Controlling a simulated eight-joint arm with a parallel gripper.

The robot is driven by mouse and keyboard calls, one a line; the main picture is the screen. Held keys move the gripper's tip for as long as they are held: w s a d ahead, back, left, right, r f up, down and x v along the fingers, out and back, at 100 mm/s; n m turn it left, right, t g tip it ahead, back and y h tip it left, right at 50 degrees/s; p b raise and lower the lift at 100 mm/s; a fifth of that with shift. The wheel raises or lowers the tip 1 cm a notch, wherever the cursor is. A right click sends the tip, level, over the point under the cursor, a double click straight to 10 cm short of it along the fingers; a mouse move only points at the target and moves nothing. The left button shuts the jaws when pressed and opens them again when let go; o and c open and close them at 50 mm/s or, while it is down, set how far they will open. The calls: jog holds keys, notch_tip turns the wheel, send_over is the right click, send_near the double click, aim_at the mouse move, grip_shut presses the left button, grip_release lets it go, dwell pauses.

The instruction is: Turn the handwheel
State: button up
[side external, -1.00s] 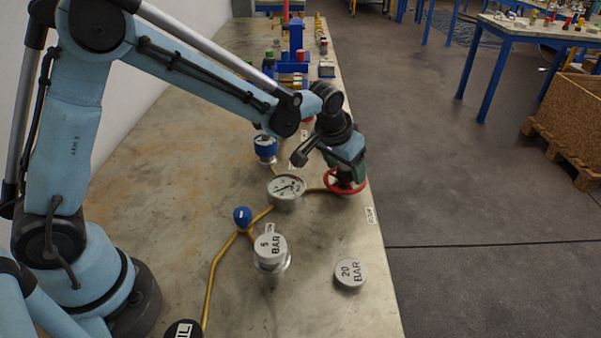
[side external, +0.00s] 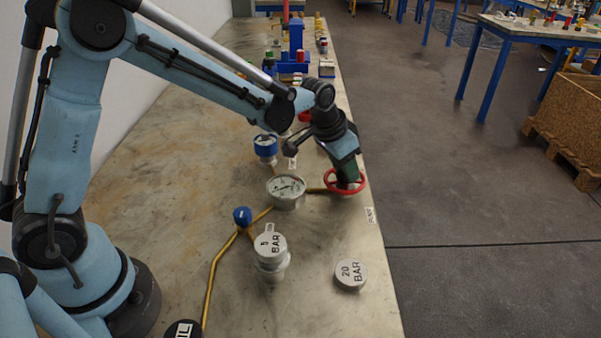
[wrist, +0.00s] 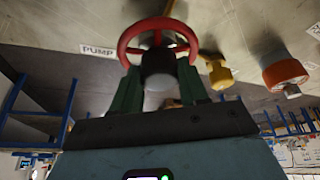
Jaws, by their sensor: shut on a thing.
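The red handwheel (side external: 332,185) stands near the right edge of the bench, by the pressure gauge. It also shows in the wrist view (wrist: 124,43), at the top centre. My gripper (side external: 346,178) comes down onto the wheel from above. In the wrist view its two green fingers (wrist: 158,75) stand on either side of the dark hub (wrist: 158,65) and are shut on it. The gripper hides part of the wheel in the side view.
A round gauge (side external: 286,190) sits left of the wheel on yellow piping. A vessel labelled 5 BAR (side external: 270,248) and a 20 BAR weight (side external: 350,273) stand nearer the camera. A blue-topped fitting (side external: 265,146) is behind the gauge. A PUMP label (wrist: 98,51) lies by the wheel.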

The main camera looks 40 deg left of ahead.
jog(key=shift+m+h, duration=0.3)
jog(key=shift+m, duration=0.6)
jog(key=o, duration=1.1)
jog(key=shift+c, duration=0.2)
jog(key=shift+r, duration=0.1)
jog(key=v, duration=1.2)
jog(key=shift+w+a, duration=0.1)
